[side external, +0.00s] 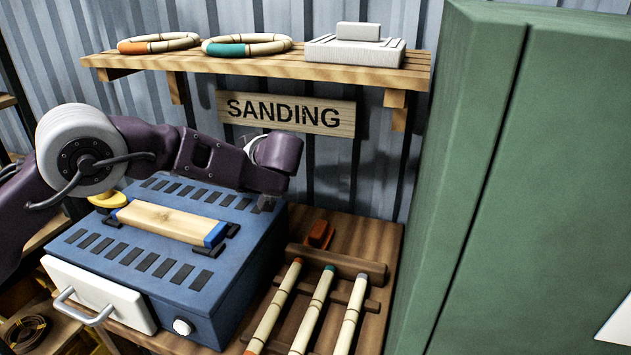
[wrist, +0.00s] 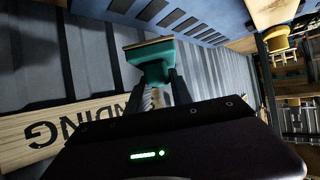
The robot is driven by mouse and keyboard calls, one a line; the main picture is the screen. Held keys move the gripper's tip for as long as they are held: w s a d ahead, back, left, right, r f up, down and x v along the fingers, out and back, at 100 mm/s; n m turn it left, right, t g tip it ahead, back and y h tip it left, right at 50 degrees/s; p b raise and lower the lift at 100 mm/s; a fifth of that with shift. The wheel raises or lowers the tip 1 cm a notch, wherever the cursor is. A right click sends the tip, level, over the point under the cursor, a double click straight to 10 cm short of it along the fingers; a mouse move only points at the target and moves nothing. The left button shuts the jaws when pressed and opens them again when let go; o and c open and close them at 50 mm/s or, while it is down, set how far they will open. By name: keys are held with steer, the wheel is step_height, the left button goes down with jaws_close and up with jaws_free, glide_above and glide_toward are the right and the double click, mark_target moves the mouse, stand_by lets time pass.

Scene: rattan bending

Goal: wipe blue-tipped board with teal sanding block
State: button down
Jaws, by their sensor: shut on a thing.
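The blue-tipped board (side external: 165,221), pale wood with a blue end, lies flat on top of a blue slotted box between dark stops. A pale part of it also shows at the top right of the wrist view (wrist: 268,12). The teal sanding block (wrist: 150,58) has a brown flat face and is held between the fingers of my gripper (wrist: 155,88). The block is in the air, apart from the board, with the grey corrugated wall behind it.
The blue box (side external: 235,285) has a white drawer front (side external: 98,294). Right of the box are a rack of rattan poles (side external: 312,315) and a red block (side external: 319,234). A shelf (side external: 260,66) and SANDING sign (side external: 286,113) are behind.

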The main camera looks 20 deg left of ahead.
steer(key=s+a+r+n+g+y, duration=0.1)
steer(key=s+a+r+n+g, duration=0.25)
steer(key=s+a, duration=0.4)
steer(key=s+a+r+n+g+y, duration=0.2)
steer(key=s+a+n+g, duration=0.25)
steer(key=s+a, duration=0.3)
steer(key=shift+w+a+f, duration=0.1)
steer(key=shift+f, duration=1.7)
steer(key=shift+w+f, duration=0.1)
steer(key=shift+f, duration=1.65)
steer(key=shift+d+f, duration=0.45)
steer(key=shift+f, duration=0.25)
steer(key=shift+d, duration=3.4)
steer(key=shift+a, duration=3.8)
step_height(320, 180, up, 8)
